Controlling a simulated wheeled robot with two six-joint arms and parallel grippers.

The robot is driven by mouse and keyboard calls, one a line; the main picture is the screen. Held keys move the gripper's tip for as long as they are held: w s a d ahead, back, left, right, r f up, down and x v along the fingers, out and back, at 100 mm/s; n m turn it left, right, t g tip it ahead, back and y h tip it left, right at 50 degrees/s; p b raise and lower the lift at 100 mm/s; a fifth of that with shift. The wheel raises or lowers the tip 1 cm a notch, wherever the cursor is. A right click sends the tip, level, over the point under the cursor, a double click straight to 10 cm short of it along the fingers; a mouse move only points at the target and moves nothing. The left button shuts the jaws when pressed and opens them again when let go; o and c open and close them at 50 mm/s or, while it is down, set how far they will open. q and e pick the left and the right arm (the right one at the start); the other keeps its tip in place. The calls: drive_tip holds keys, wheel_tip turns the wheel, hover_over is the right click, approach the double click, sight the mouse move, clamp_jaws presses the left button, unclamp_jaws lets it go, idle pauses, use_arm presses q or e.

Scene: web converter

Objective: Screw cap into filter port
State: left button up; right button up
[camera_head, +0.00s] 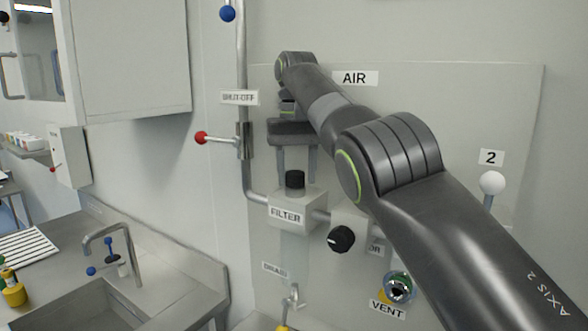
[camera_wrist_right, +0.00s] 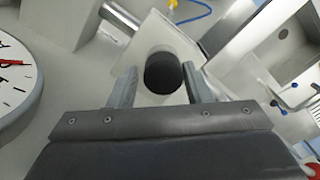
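The black cap (camera_head: 295,183) stands upright on top of the pale filter block (camera_head: 297,212), which bears the FILTER label. The port itself is hidden under the cap, and I cannot tell how far the cap is threaded in. My right gripper (camera_head: 296,175) points down over the filter from above. In the right wrist view its two fingers (camera_wrist_right: 163,88) are spread, with the cap (camera_wrist_right: 163,73) between their tips and a gap on each side. The gripper is open and holds nothing. My left gripper is in neither view.
A vertical pipe with a red-knobbed shut-off lever (camera_head: 201,138) runs left of the filter. A black regulator knob (camera_head: 341,238) and a vent (camera_head: 398,288) lie lower right. A round gauge (camera_wrist_right: 15,85) is at the wrist view's left. A sink (camera_head: 120,300) stands lower left.

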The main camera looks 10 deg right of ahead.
drive_tip(key=shift+o, duration=0.4)
drive_tip(key=shift+d+r, duration=0.15)
drive_tip(key=shift+a+r+n, duration=0.1)
drive_tip(key=shift+a+n, duration=0.1)
drive_tip(key=shift+n, duration=0.8)
drive_tip(key=shift+s+n, duration=0.1)
drive_tip(key=shift+n, duration=0.9)
drive_tip(key=shift+n+p, duration=0.3)
drive_tip(key=shift+n, duration=1.8)
